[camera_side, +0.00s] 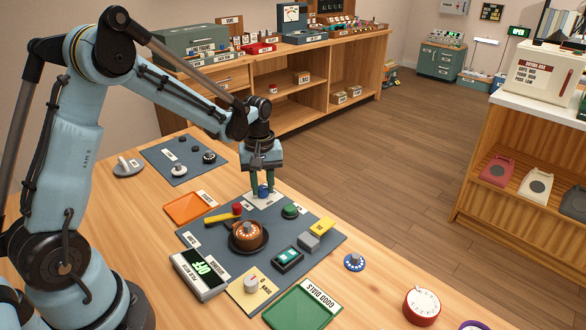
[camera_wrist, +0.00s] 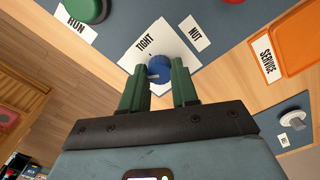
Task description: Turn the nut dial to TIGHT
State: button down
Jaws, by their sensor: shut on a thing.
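The nut dial is a small blue knob (camera_wrist: 159,69) on a white card in the wrist view, with the word TIGHT (camera_wrist: 146,42) printed beside it and a NUT label (camera_wrist: 195,35) to its right. The knob also shows in the side view (camera_side: 263,191), at the far edge of the grey mat. My gripper (camera_wrist: 159,82) points down over the knob, its green fingers on either side and shut on it. In the side view my gripper (camera_side: 263,185) stands upright above the card. A pale mark shows on the knob, but its exact heading is hard to tell.
A green RUN button (camera_side: 290,211), a red-topped yellow lever (camera_side: 237,209) and a brown dial (camera_side: 247,235) stand close by on the grey mat (camera_side: 205,236). An orange SERVICE tray (camera_side: 185,208) lies left of the mat. A meter (camera_side: 200,272) reads OFF.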

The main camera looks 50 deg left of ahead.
aim_at(263, 188)
jog(key=m, duration=0.5)
jog(key=shift+m, duration=0.3)
jog(key=m, duration=0.5)
jog(key=shift+m, duration=0.3)
jog(key=c, duration=0.8)
grip_release()
jog(key=shift+c, duration=0.2)
jog(key=shift+r, duration=0.1)
notch_tip(263, 188, up, 12)
